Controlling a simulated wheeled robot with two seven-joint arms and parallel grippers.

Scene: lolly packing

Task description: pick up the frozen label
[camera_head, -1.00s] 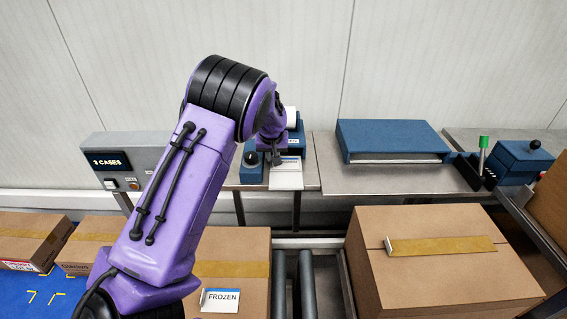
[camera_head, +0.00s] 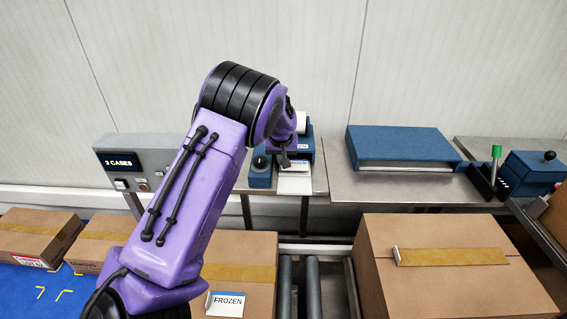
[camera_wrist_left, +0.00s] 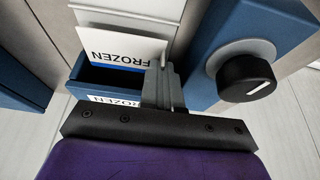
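The frozen label (camera_wrist_left: 122,47) is a white card with a blue stripe and the word FROZEN, upside down in the left wrist view. In the head view, it is the white card (camera_head: 294,183) at the front of the blue label printer (camera_head: 262,178). My left gripper (camera_wrist_left: 164,78) is right at the label's edge, its fingers close together. I cannot tell whether the label is between them. In the head view, my left gripper (camera_head: 285,160) is small and partly hidden by its own wrist, just above the card. My right gripper is not in view.
The printer has a black knob (camera_wrist_left: 247,78) beside the fingers. A carton (camera_head: 250,250) below bears another FROZEN label (camera_head: 227,304). A large taped carton (camera_head: 450,280) stands right. A blue flat case (camera_head: 400,143) and a green-handled device (camera_head: 494,160) are on the steel bench (camera_head: 415,187).

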